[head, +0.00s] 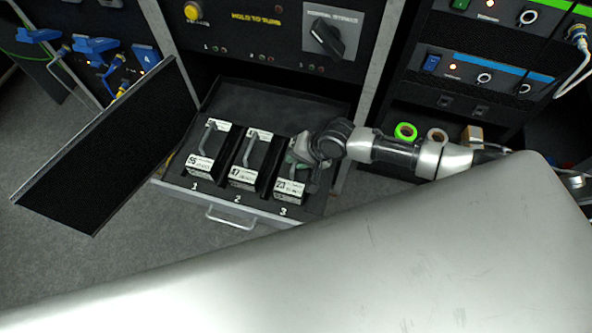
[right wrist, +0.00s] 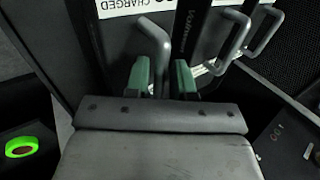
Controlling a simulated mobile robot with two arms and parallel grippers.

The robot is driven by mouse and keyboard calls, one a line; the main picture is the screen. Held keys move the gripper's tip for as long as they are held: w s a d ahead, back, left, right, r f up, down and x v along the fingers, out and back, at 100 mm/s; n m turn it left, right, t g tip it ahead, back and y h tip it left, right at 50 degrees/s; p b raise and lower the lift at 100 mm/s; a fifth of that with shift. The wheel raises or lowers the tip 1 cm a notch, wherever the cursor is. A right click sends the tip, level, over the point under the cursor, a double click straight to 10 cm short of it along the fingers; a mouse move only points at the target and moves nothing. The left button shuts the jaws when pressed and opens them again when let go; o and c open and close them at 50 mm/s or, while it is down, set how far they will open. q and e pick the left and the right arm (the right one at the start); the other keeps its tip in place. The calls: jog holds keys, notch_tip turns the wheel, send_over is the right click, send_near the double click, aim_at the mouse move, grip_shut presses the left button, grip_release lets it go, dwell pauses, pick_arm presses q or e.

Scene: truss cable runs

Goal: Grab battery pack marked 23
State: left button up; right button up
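The battery pack marked 23 (head: 290,190) sits in slot 3, the right-hand slot of an open drawer (head: 232,208). It is a dark block with a white label and a grey handle (right wrist: 159,60). My right gripper (head: 303,152) is over this pack. In the right wrist view its two green fingers (right wrist: 162,80) stand close on either side of the handle and appear shut on it. Pack 47 (head: 243,176) is in slot 2 and pack 55 (head: 200,164) in slot 1. My left gripper is not in view.
A dark panel (head: 110,150) stands tilted left of the drawer. A control panel with a rotary switch (head: 328,38) is above it. Green tape (head: 405,131) and other small items lie to the right. The drawer's front handle (head: 230,218) sticks out over grey floor.

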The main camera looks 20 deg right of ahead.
jog(key=shift+w+a+f, duration=0.15)
jog(key=shift+a+f, duration=0.05)
jog(key=shift+f, duration=0.1)
jog(key=shift+c, duration=0.5)
grip_shut()
dwell(0.6)
jog(key=shift+r, duration=0.15)
